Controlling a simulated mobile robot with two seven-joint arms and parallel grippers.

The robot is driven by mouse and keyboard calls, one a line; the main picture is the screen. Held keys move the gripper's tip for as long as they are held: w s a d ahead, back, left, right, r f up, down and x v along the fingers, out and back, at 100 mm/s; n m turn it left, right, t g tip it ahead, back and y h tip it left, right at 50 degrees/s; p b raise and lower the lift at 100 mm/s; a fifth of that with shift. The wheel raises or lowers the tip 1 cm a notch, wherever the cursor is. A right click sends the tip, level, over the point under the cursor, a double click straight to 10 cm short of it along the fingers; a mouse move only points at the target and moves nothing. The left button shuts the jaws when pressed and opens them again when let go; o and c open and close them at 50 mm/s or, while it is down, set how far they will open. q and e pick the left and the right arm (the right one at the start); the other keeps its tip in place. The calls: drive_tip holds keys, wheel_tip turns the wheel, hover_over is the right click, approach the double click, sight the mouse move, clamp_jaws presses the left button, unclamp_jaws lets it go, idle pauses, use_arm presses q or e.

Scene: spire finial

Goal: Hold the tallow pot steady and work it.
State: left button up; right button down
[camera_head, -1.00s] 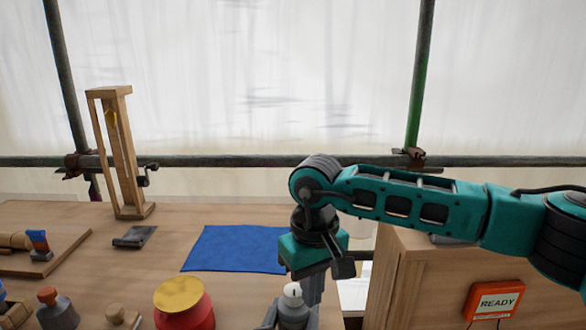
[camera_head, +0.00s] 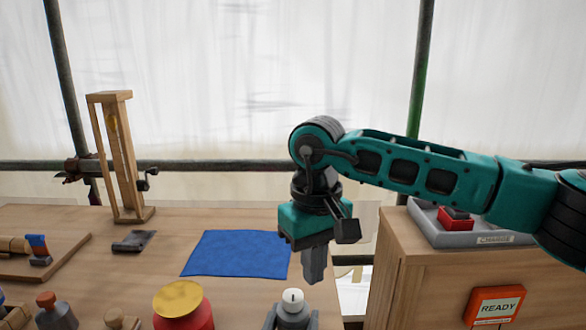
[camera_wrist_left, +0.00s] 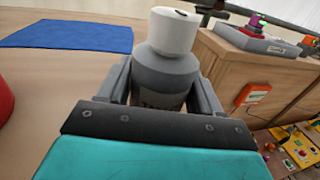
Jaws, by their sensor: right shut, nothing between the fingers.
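The tallow pot is a grey bottle-shaped pot (camera_head: 292,312) with a white cap (camera_head: 293,299), upright at the bottom edge of the head view. In the left wrist view the pot (camera_wrist_left: 165,78) stands between the fingers, its lettering mostly hidden. My left gripper (camera_wrist_left: 162,90) is closed around its body, one finger on each side; its fingertips also show at the bottom of the head view (camera_head: 291,320). My right gripper (camera_head: 314,265) is shut and empty, pointing down above and slightly right of the cap, apart from it.
A red pot with a yellow top (camera_head: 182,302) stands left of the tallow pot. A blue cloth (camera_head: 238,254) lies behind. A wooden cabinet (camera_head: 425,282) at right carries a grey tray (camera_head: 485,239) and an orange READY sign (camera_head: 495,304). A wooden frame (camera_head: 122,160) stands at back left.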

use_arm(q)
drive_tip(key=o, duration=0.5)
